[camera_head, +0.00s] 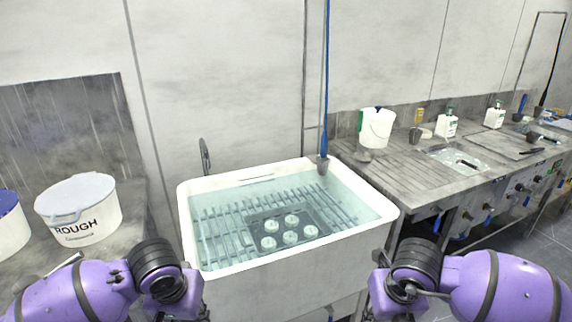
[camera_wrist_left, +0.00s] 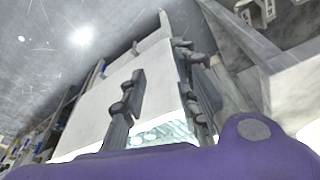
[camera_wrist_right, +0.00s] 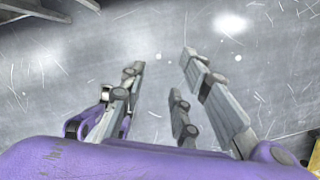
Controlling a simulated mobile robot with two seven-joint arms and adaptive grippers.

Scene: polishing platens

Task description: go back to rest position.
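My purple left arm (camera_head: 110,285) and purple right arm (camera_head: 480,285) come in at the bottom corners of the head view, bent in front of the sink on either side. Their grippers are not clearly seen there. In the left wrist view my left gripper (camera_wrist_left: 159,57) has its dark fingers apart with nothing between them; the white sink wall shows behind. In the right wrist view my right gripper (camera_wrist_right: 162,58) has its fingers apart and empty, above a scratched grey floor.
A white sink (camera_head: 240,265) of water holds a rack and a dark plate (camera_head: 262,247) with several round pale pieces. A white "ROUGH" tub (camera_head: 80,215) stands on the left counter. The right counter (camera_head: 385,172) carries a white bucket (camera_head: 376,128) and bottles (camera_head: 447,126).

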